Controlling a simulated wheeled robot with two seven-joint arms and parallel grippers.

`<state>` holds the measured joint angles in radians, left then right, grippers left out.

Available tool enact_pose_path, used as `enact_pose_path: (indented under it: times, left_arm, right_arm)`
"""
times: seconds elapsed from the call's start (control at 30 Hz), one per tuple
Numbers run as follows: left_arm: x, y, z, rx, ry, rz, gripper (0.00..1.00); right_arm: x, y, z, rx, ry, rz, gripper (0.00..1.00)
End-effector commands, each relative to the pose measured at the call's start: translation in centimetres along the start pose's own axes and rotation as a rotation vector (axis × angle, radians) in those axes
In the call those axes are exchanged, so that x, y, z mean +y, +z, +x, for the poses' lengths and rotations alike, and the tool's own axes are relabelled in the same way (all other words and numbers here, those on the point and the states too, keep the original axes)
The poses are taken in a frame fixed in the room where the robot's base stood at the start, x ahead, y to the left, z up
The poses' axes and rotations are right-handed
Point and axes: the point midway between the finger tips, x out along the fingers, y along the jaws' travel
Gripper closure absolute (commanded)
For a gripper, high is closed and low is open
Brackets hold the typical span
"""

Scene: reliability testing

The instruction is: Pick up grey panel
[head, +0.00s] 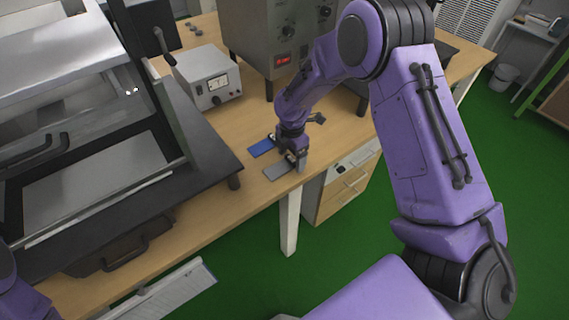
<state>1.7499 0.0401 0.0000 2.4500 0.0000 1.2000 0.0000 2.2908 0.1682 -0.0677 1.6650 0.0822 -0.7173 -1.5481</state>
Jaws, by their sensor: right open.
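The grey panel (277,171) lies flat on the wooden table near its front edge. My right gripper (297,160) is right over the panel's right end, with its jaws open. I cannot tell whether the fingers touch the panel. A blue panel (261,147) lies flat just behind the grey one, partly hidden by my right gripper and wrist. My left gripper is not in view; only a purple part of my left arm shows at the bottom left corner.
A large black and metal machine (100,180) fills the left of the wooden table (215,213). A small meter box (207,76) and a large grey instrument (275,40) stand behind the panels. A drawer cabinet (345,187) is under the table. Green floor lies in front.

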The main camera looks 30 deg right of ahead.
Motion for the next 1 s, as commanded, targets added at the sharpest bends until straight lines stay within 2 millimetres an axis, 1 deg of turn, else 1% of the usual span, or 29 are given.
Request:
enact_pose_path:
  times: [0.17, 0.2, 0.27, 0.3, 0.37, 0.4, 0.63, 0.77, 0.87, 0.9, 0.93, 1.0]
  left_arm:
    - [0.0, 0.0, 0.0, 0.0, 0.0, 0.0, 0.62]
    - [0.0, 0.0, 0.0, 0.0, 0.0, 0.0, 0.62]
    - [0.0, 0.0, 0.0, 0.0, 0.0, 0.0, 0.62]
    - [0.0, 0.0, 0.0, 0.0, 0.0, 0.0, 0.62]
    - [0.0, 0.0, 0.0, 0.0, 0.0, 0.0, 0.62]
    - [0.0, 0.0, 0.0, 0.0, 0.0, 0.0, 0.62]
    - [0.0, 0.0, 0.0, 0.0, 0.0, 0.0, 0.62]
    - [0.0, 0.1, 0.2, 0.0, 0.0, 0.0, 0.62]
    - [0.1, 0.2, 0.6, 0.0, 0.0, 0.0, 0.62]
    - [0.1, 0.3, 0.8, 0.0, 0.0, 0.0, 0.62]
    - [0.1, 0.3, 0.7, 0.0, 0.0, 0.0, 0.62]
    - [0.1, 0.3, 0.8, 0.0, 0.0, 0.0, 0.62]
  right_arm:
    - [0.0, 0.0, 0.1, 0.0, 0.001, 0.001, 0.17]
    - [0.0, 0.0, 0.1, 0.0, 0.001, 0.001, 0.24]
    - [0.0, 0.0, 0.1, 0.0, 0.001, 0.001, 0.43]
    - [0.0, 0.0, 0.1, 0.0, 0.001, 0.001, 0.56]
    - [0.0, 0.0, 0.1, 0.0, 0.0, 0.001, 0.76]
    - [0.0, 0.0, 0.1, 0.0, 0.0, 0.001, 0.77]
    - [0.0, 0.0, 0.0, 0.0, 0.001, 0.001, 0.77]
    - [0.1, 0.0, -0.6, 0.0, 0.002, 0.002, 0.77]
    - [0.1, 0.0, -2.0, 0.001, 0.004, 0.0, 0.77]
    - [0.1, 0.1, -3.0, 0.001, 0.006, 0.001, 0.77]
    - [-0.2, -0.3, -3.8, 0.001, 0.006, 0.0, 0.77]
    - [-1.6, -1.2, -5.6, 0.0, 0.005, -0.001, 0.77]
